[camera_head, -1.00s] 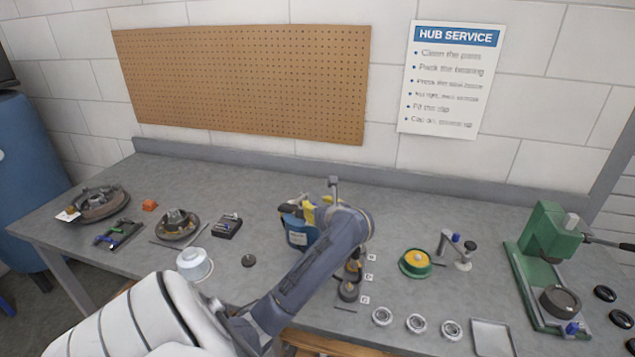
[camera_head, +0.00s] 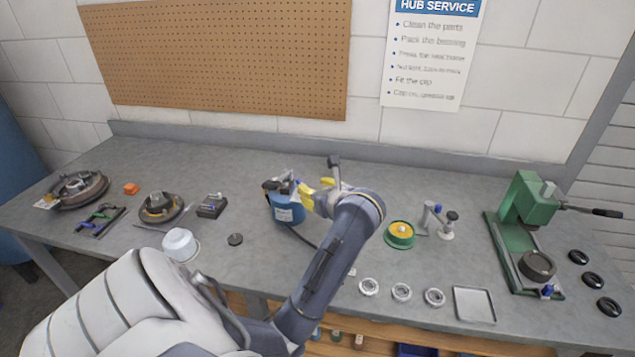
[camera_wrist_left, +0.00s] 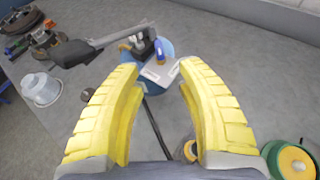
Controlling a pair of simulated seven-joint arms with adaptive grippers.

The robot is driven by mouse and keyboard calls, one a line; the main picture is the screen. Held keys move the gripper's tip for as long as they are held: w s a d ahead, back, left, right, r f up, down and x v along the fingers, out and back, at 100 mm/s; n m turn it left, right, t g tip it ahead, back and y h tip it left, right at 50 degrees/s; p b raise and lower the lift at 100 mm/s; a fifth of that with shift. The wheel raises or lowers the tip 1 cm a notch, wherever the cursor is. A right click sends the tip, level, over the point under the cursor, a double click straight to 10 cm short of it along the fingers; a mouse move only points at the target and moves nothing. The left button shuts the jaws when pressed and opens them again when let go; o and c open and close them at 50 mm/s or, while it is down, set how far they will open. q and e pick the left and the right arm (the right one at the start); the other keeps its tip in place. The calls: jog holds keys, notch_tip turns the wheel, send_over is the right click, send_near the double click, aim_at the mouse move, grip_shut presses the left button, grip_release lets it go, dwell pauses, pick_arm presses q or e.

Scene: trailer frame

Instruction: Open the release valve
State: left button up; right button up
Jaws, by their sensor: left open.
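A blue canister (camera_head: 287,213) with a pale label stands on the bench, with dark fittings on its top. In the left wrist view the canister (camera_wrist_left: 170,46) lies just beyond my fingertips. A small blue part (camera_wrist_left: 159,51) and black fittings show on its top, and a long grey bar with a dark end (camera_wrist_left: 72,53) reaches out to the left. I cannot tell for sure which fitting is the release valve. My left gripper (camera_head: 316,189) is open and empty, at the canister's upper right side; the wrist view shows its two yellow fingers apart (camera_wrist_left: 158,68). My right gripper is not in view.
A white tub (camera_head: 180,245) and a dark puck (camera_head: 236,239) stand left of the canister. A green and yellow round part (camera_head: 400,233) and a small stand (camera_head: 446,225) are to the right. A green press (camera_head: 527,205) stands far right. The bench behind the canister is clear.

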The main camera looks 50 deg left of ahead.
pick_arm(q)
jog(key=shift+v, duration=0.9)
jog(key=shift+c, duration=0.2)
